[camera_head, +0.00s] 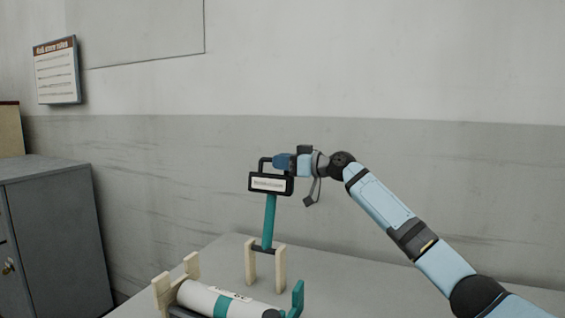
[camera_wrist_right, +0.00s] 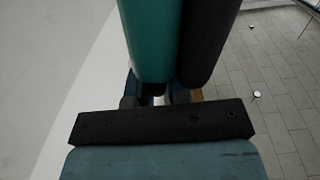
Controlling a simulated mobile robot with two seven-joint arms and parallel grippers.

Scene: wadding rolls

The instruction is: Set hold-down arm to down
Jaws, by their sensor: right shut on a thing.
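The hold-down arm (camera_head: 269,220) is a teal bar standing nearly upright in the head view. Its lower end meets a dark pivot between two pale wooden posts (camera_head: 281,268). At its top is a black block with a white label (camera_head: 270,184) and a black loop handle (camera_head: 262,165). My right gripper (camera_head: 279,162) is at the top of this handle, shut on it. The right wrist view shows a teal bar (camera_wrist_right: 151,35) and a black bar close in front of the gripper; the fingertips are mostly hidden there. My left gripper is not in view.
A white roll with a teal band (camera_head: 205,298) lies in a wooden cradle (camera_head: 162,292) at the table's front. A short teal upright (camera_head: 298,298) stands to its right. A grey cabinet (camera_head: 60,235) stands at left. The grey table (camera_head: 350,285) is clear at right.

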